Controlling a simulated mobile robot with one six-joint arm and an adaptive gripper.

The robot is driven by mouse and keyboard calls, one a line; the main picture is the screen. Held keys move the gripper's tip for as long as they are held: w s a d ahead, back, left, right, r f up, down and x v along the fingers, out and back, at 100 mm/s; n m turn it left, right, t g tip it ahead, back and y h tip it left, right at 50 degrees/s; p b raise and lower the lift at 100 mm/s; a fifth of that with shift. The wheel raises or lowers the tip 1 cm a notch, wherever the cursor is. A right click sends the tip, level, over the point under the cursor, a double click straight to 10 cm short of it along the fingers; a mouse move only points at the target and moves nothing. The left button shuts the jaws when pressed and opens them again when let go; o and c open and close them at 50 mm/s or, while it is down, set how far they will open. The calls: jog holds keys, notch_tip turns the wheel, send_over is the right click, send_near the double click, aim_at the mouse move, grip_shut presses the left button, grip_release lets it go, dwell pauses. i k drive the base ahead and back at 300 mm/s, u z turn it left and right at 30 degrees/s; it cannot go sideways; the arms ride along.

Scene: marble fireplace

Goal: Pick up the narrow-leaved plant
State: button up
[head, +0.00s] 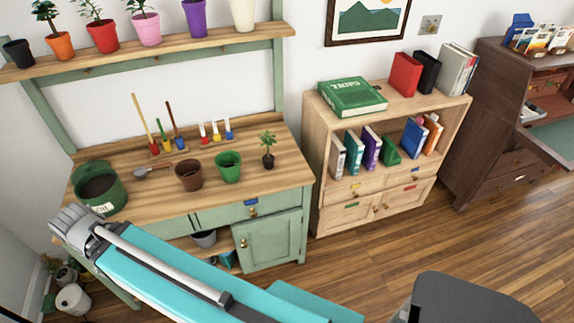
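Several small potted plants could be the narrow-leaved one; the leaves are too small to tell which. On the upper shelf, one plant is in an orange pot (60,46), one in a red pot (103,37) and one in a pink pot (146,29). A small seedling (268,145) in a small dark pot stands on the bench top, right of the green pot. My teal arm crosses the lower left in front of the bench. I make out no gripper fingers in this view.
The bench (225,202) also holds a brown pot (188,175), a green pot (228,167), a large green tub (98,190), a trowel (143,171) and upright tools. A bookcase (325,170) stands to the right. The wooden floor (400,245) before it is clear.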

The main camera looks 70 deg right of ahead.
aim_at(268, 160)
jog(key=u, duration=0.05)
jog(key=k, duration=1.75)
jog(key=z, duration=1.55)
jog(key=i, duration=1)
jog(key=z, duration=0.05)
